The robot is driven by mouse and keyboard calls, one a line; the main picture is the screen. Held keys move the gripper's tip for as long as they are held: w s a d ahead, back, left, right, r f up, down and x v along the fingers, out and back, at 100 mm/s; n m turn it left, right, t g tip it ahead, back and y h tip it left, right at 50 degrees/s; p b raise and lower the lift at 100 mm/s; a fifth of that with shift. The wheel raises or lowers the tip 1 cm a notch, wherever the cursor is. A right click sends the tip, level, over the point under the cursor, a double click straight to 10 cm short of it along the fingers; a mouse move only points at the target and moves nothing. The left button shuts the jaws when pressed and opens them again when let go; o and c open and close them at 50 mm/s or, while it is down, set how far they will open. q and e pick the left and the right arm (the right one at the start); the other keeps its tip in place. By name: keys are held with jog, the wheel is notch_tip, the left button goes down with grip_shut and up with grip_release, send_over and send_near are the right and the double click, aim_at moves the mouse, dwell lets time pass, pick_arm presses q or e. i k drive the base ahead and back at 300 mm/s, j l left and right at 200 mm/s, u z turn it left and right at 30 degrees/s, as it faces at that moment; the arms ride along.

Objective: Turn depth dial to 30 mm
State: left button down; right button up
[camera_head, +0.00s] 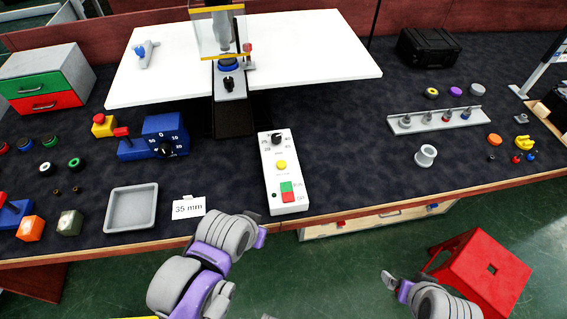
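A blue box (164,131) stands on the bench at the left, with a black round dial (166,149) on its front. White numbers ring the dial, 30 and 40 among them; its exact setting is too small to read. A red-tipped lever sticks out at the box's left. A white card (188,207) reading "35 mm" stands in front of the box, near the bench edge. My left arm rises at the bottom centre and my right arm shows at the bottom right. Both are grey and purple, in front of the bench edge.
A white control panel (288,197) with a black knob, yellow button and green and red switches lies right of the card. A grey tray (131,210) sits left of it. A red stool (480,270) stands on the floor.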

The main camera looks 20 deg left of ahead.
aim_at(276, 138)
jog(key=i, duration=0.25)
jog(key=i+u, duration=0.15)
jog(key=u, duration=0.3)
jog(key=i+u, duration=0.15)
jog(key=u, duration=1)
